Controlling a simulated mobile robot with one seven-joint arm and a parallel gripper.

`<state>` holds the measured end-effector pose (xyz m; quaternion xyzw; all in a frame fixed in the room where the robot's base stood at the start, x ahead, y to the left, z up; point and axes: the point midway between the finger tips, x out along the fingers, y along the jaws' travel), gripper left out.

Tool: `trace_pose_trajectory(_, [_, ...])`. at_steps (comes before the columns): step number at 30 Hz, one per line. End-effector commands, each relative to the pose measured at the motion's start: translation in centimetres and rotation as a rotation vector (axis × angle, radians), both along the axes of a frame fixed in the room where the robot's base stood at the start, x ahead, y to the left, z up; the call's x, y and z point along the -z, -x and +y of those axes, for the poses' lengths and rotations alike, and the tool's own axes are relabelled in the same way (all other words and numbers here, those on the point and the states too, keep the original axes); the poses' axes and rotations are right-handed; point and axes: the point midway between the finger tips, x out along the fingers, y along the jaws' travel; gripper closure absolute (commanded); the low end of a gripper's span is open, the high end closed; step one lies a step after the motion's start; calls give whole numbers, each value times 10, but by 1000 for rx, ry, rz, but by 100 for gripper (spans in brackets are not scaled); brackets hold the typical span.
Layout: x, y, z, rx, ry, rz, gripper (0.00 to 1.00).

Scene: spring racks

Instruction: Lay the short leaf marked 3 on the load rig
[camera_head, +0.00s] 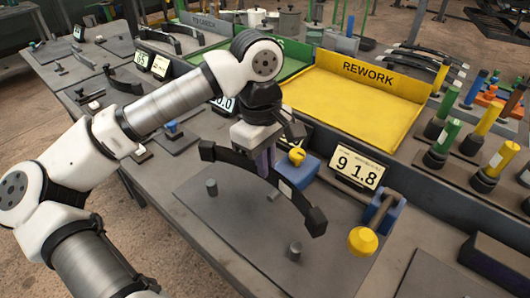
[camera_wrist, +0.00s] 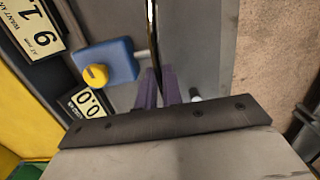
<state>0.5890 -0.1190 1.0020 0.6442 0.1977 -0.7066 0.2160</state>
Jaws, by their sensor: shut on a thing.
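My gripper (camera_head: 264,162) is shut on a dark curved leaf (camera_head: 312,215), near its middle. The leaf bows upward, with thicker blocks at its ends, and a pale label whose mark I cannot read. It hangs above the grey plate of the load rig (camera_head: 225,228), slanting across it. Short grey posts (camera_head: 295,251) stand on the plate, apart from the leaf as far as I can tell. In the wrist view the purple fingers (camera_wrist: 155,92) close on the leaf, which shows edge-on as a thin dark strip (camera_wrist: 153,35).
Behind the plate are a blue block with a yellow knob (camera_head: 297,155) and a display reading 91.8 (camera_head: 357,170). A blue clamp with a yellow ball (camera_head: 362,240) stands at right. The yellow REWORK tray (camera_head: 350,105) lies behind. Several coloured-handled tools (camera_head: 447,135) stand at far right.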

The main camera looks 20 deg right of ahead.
Motion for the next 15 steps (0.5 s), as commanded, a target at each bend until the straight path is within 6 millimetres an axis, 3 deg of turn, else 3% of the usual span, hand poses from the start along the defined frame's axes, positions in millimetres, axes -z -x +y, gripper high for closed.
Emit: trace_pose_trajectory(15, [40,0,0,0,2,1,100])
